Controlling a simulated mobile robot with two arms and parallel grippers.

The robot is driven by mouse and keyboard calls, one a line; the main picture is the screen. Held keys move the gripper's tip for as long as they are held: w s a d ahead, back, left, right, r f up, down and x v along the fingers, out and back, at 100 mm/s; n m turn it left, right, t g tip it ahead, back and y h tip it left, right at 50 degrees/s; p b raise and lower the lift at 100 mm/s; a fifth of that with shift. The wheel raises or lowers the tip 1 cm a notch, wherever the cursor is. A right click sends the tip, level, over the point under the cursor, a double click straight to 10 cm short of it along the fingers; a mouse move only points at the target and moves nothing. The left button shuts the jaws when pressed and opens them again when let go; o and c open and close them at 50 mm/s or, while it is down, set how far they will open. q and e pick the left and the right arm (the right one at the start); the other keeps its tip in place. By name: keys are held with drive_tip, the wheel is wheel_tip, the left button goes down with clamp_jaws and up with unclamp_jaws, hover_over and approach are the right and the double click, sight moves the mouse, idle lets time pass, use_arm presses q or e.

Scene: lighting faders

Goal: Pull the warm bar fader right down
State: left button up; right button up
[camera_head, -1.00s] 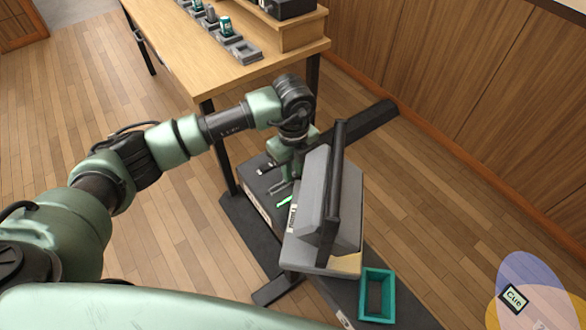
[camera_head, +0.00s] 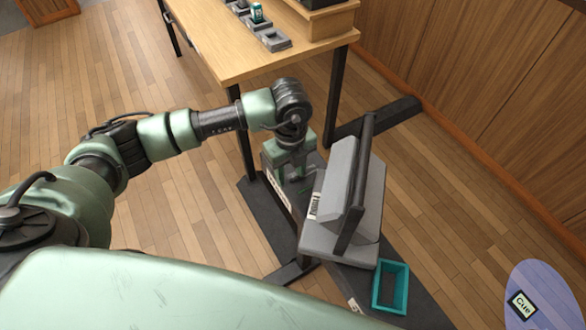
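The fader desk (camera_head: 281,196) is a dark console with a white label strip along its near left edge, beside the table leg. My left gripper (camera_head: 295,180) is over its top, pointing down, with two pale green fingers that look apart. The gripper hides the fader caps beneath it. I cannot make out the warm bar fader or whether the fingers touch it. My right gripper is out of view.
A grey tilted box with a dark bar (camera_head: 356,185) stands just right of my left gripper. A teal open tray (camera_head: 391,287) lies in front of it. A wooden table (camera_head: 235,55) stands behind. Wood floor at left is clear.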

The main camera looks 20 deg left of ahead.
sight(290, 176)
use_arm(q)
drive_tip(key=shift+w+r, duration=0.1)
drive_tip(key=shift+r, duration=0.4)
wheel_tip(290, 176, up, 7)
drive_tip(key=shift+f+b, duration=0.1)
drive_tip(key=shift+b, duration=0.2)
idle(0.4)
